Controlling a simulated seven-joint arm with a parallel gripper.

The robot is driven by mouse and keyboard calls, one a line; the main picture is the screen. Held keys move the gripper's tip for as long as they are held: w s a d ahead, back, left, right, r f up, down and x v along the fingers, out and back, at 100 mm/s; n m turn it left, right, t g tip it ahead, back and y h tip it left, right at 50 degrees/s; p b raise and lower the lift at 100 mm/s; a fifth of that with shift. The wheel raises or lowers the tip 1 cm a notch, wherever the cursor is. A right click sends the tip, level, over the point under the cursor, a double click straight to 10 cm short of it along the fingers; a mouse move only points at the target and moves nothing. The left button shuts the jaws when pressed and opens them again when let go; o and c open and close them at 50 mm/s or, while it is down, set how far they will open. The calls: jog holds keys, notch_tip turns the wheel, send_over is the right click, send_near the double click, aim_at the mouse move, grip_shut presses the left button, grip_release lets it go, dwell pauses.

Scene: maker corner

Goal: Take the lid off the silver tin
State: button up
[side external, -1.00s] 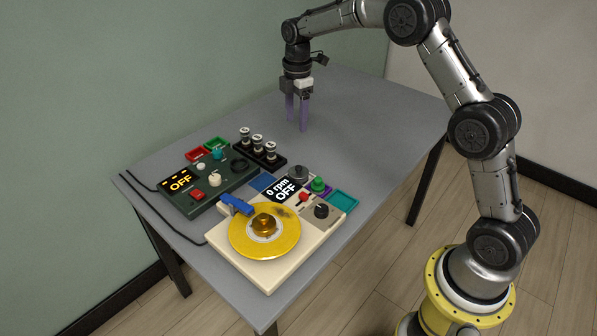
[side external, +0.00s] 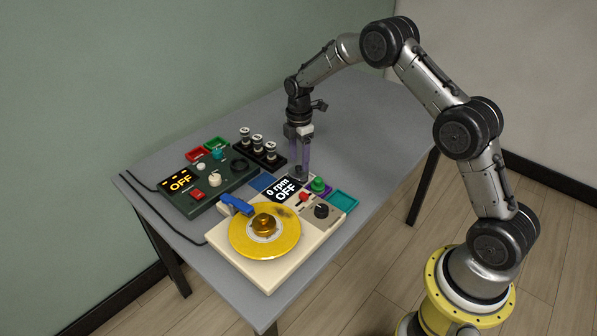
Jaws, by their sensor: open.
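The silver tin (side external: 299,179) is a small dark-grey round tin near the back edge of the cream turntable unit, just behind its display. Its lid is on as far as I can see, but my fingers partly cover it. My gripper (side external: 299,169) points straight down with its two purple fingers apart. The fingertips are right at the tin's top, and I cannot tell whether they touch the lid.
The cream unit (side external: 228,256) carries a yellow disc (side external: 285,238), a blue lever (side external: 236,205) and a display. A dark-green OFF box (side external: 228,187) and several labelled jars stand left. The table's back right is clear.

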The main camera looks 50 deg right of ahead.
jog(key=shift+f, duration=1.1)
grip_shut()
